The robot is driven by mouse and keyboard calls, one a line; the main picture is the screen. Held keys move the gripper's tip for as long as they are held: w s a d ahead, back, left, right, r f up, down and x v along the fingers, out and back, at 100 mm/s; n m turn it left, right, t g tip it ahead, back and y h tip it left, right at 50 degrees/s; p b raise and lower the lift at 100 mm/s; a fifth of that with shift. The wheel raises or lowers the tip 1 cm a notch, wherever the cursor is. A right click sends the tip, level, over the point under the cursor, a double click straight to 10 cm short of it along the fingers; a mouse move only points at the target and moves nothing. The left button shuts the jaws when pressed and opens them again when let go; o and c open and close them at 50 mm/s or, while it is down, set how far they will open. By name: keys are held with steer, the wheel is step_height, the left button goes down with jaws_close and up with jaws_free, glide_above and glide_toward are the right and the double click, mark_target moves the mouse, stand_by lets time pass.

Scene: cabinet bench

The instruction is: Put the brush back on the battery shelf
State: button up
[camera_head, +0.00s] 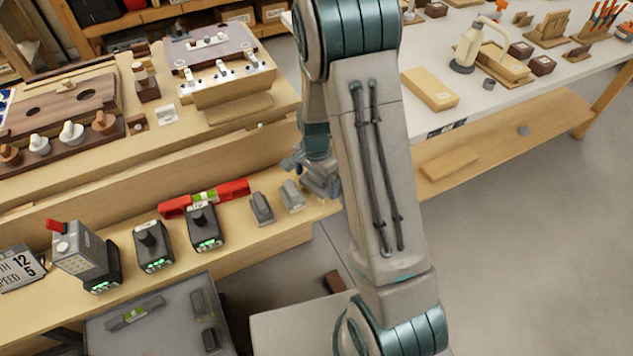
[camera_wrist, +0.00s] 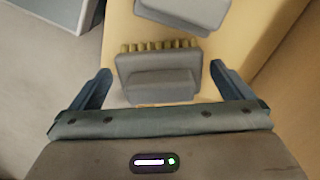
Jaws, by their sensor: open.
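The brush (camera_wrist: 158,78) is a grey block with a row of tan bristles along one edge. In the wrist view it sits on the pale wooden battery shelf (camera_wrist: 255,25), between the two blue fingertips of my gripper (camera_wrist: 160,88). The fingers are apart, with gaps on both sides of the brush. In the head view my gripper (camera_head: 316,176) is low at the right end of the shelf (camera_head: 235,240), partly hidden behind my arm. I cannot clearly pick out the brush there.
Grey blocks (camera_head: 262,208) stand left of my gripper; one shows close to the brush in the wrist view (camera_wrist: 185,10). Further left are black batteries with green lights (camera_head: 153,247) and a red level (camera_head: 204,197). A white table (camera_head: 500,90) stands right.

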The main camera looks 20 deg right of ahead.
step_height(320, 180, up, 10)
steer(key=shift+f+p, duration=0.1)
steer(key=shift+p, duration=0.45)
steer(key=s+r+n+t, duration=0.2)
steer(key=s+r+n, duration=0.9)
steer(key=s, duration=0.7)
step_height(320, 180, up, 3)
steer(key=shift+s+r, duration=0.1)
steer(key=shift+s, duration=0.15)
